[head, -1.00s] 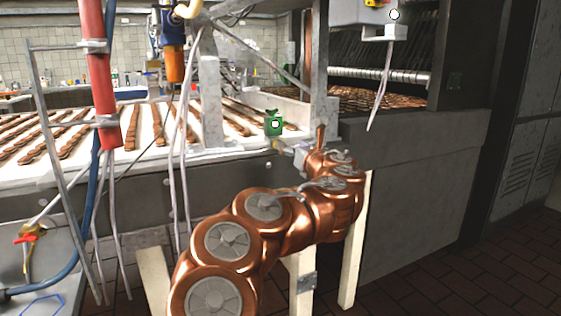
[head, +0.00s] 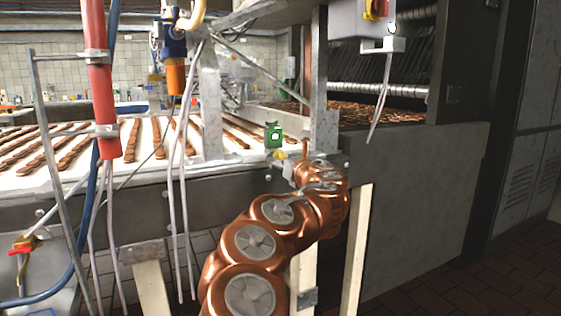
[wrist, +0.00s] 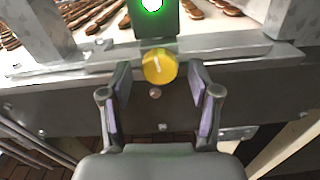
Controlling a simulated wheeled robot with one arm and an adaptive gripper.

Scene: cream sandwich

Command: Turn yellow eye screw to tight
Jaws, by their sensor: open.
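The yellow eye screw (wrist: 159,66) shows in the wrist view as a round yellow knob with a pale slot-like mark, on the metal edge of the conveyor frame below a green block (wrist: 155,22). It is small in the head view (head: 280,155), just below the green block (head: 274,134). My gripper (wrist: 159,82) is open, with one finger to each side of the knob in the picture. No contact with the knob shows, and I cannot tell the depth between them. In the head view my copper arm reaches to this spot and mostly hides the gripper.
The white conveyor (head: 105,165) with rows of brown biscuits lies behind the frame edge. A metal post (head: 325,90) stands right of the green block. A grey box with a red switch (head: 362,18) and a hanging cable are above right. Pale legs stand below.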

